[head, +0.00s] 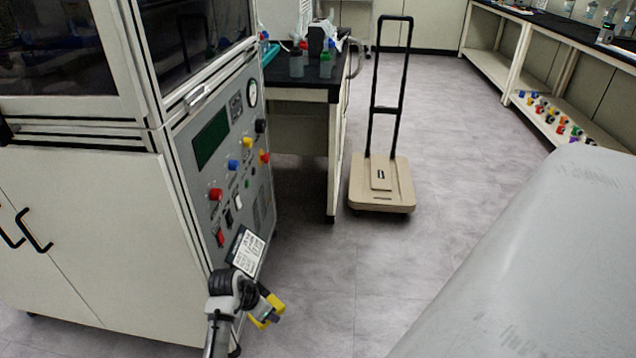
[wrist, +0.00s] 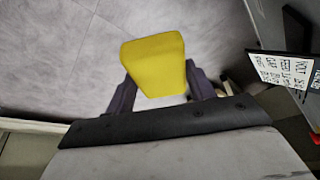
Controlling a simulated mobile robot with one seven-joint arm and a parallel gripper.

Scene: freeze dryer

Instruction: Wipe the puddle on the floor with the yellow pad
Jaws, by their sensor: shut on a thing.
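My gripper (wrist: 160,95) is shut on the yellow pad (wrist: 153,62), which sits between the two dark fingers in the wrist view. In the head view the pad (head: 268,311) shows at the bottom, held by my gripper (head: 262,304) in front of the freeze dryer's lower right corner. Grey floor (wrist: 60,50) lies beyond the pad. I see no clear puddle in either view; the floor shows only mottled grey tones.
The freeze dryer (head: 80,215) with its control panel stands close on the left. A white label (head: 246,250) is near my gripper. A beige platform cart (head: 400,190) stands by a black-topped bench (head: 300,85). A large grey surface fills the right. Floor between is clear.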

